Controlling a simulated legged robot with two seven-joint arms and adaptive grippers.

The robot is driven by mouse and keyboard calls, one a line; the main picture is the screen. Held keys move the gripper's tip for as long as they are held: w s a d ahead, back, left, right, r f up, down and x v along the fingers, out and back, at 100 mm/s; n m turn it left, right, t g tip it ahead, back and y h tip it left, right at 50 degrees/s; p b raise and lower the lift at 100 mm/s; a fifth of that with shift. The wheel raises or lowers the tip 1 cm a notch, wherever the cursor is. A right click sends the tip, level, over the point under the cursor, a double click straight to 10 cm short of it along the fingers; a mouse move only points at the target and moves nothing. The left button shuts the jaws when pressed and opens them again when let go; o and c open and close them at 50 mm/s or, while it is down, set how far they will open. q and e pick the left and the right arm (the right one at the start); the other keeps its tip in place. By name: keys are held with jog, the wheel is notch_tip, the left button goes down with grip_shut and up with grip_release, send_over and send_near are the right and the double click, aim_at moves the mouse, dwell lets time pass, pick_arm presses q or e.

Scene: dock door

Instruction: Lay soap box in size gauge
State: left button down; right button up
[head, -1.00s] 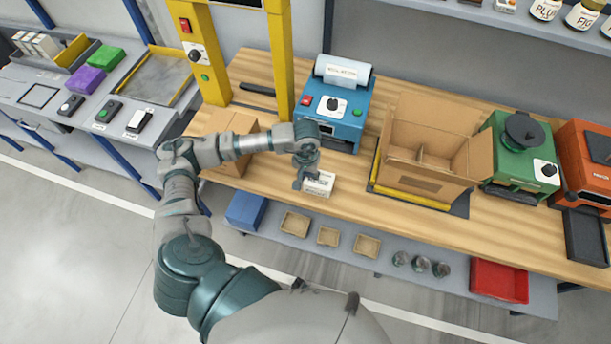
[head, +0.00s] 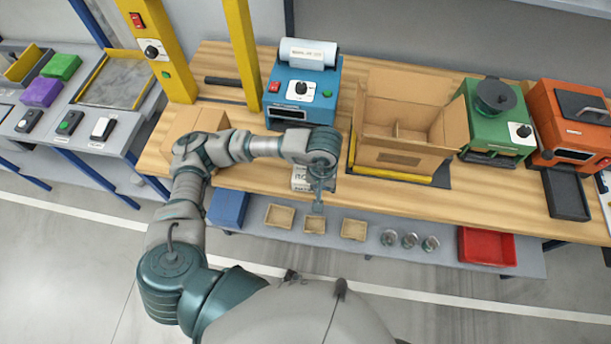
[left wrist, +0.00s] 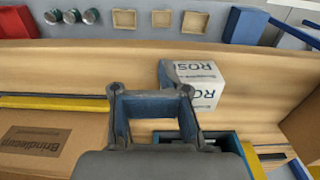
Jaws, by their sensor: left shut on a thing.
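The soap box, a small white carton with dark lettering (head: 300,179), is near the front edge of the wooden bench, partly hidden behind my left gripper (head: 318,203). In the left wrist view the white box (left wrist: 206,82) shows lettering starting "ROS" and stands against a finger of my left gripper (left wrist: 150,88). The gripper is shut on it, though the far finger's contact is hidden. I cannot tell whether the box touches the bench. My right gripper is not in view.
A blue sealing machine (head: 287,110) stands behind the box. An open carton (head: 395,155) is to its right and a closed carton (head: 180,128) to its left. Yellow posts (head: 243,50) rise at the back left. A lower shelf holds trays and a red bin (head: 486,247).

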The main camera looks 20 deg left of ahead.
pick_arm(q)
jog(key=shift+s+d, duration=0.25)
jog(key=shift+d, duration=0.1)
jog(key=shift+a, duration=0.15)
jog(key=c, duration=1.3)
grip_release()
jog(key=o, duration=0.7)
jog(key=shift+o, duration=1.1)
jog(key=shift+d, duration=0.2)
